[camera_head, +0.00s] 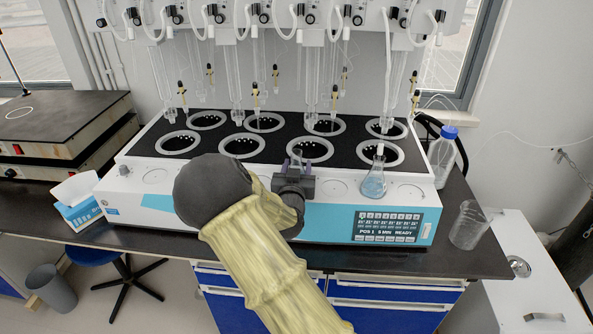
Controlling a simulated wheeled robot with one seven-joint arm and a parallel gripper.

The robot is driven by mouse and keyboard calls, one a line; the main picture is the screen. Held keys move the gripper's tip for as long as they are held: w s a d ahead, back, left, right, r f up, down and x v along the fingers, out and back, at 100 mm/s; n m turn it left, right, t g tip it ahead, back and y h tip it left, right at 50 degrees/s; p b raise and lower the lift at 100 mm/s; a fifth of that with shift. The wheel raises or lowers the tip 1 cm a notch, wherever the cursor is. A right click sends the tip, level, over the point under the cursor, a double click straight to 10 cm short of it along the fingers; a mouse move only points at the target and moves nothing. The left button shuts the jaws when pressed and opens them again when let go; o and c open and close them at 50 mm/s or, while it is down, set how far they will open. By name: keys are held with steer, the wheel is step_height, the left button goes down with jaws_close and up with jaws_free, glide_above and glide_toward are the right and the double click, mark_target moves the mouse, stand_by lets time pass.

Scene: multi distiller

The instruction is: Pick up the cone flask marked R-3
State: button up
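A cone flask (374,183) with pale blue liquid stands upright on the white front ledge of the distiller (130,180), right of centre. No R-3 mark can be read on it. My gripper (293,163) is over the front middle of the distiller, left of the flask and apart from it. My arm hides part of the ledge and of the front panel. The fingers point away from the camera and are small, so I cannot tell whether they are open or shut. No held object shows.
Several round heating wells (310,150) fill the black top, with glass tubes hanging above. A beaker (468,224) and a blue-capped bottle (442,155) stand at the right. A tissue box (78,203) and stacked hotplates (65,125) are at the left.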

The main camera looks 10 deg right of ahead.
steer(key=shift+r, duration=0.15)
steer(key=shift+r, duration=4.85)
steer(key=shift+a, duration=0.1)
